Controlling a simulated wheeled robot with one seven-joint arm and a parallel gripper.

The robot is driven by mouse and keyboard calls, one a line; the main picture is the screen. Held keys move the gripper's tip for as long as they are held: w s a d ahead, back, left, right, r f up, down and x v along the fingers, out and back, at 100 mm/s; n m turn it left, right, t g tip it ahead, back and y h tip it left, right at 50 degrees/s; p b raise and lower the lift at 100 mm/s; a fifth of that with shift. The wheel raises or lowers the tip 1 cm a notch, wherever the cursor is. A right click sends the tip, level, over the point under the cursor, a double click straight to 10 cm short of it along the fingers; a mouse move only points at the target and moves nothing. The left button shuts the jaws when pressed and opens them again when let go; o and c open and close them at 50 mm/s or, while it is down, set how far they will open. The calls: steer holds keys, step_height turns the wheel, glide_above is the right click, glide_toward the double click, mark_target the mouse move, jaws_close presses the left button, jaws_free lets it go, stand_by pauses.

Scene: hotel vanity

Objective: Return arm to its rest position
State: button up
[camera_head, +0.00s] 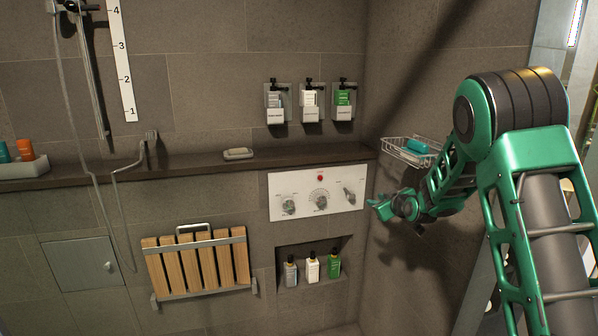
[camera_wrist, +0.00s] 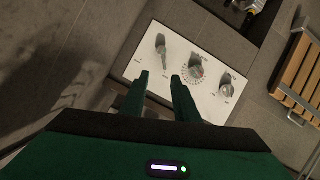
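My gripper (camera_head: 376,205) is at the right side of the shower, held out from the wall near the right edge of the white control panel (camera_head: 280,186). In the wrist view, the two green fingers of my gripper (camera_wrist: 160,77) are apart with nothing between them. The panel (camera_wrist: 190,45) appears beyond the fingertips, tilted in the picture. It has a left knob (camera_head: 289,206), a middle dial (camera_head: 321,200), a right lever (camera_head: 349,196) and a red button (camera_head: 320,178). I see no contact between my fingers and the panel.
A wire basket (camera_head: 410,155) with a teal item (camera_head: 417,146) is close above my gripper. A ledge (camera_head: 200,168) holds a soap dish (camera_head: 238,154). Dispensers (camera_head: 310,101) hang above; bottles (camera_head: 312,268) stand in a niche below. A slatted seat (camera_head: 198,262) is folded against the wall.

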steer(key=s+d+r+m+g+h, duration=0.1)
steer(key=s+r+m+g, duration=0.3)
steer(key=s, duration=1.7)
steer(key=s+d+f+m+g+h, duration=0.15)
steer(key=s+g, duration=0.35)
steer(key=s, duration=1.7)
steer(key=s+d+m+g, duration=0.2)
steer(key=s+d, duration=0.3)
steer(key=s, duration=0.3)
steer(key=s+d+f+m+g, duration=0.1)
steer(key=s+d+m+g, duration=0.1)
steer(key=s+d+m, duration=0.3)
steer(key=s, duration=0.4)
steer(key=shift+d+g, duration=0.35)
steer(key=shift+g, duration=0.05)
steer(key=shift+f, duration=0.15)
steer(key=shift+w, duration=0.2)
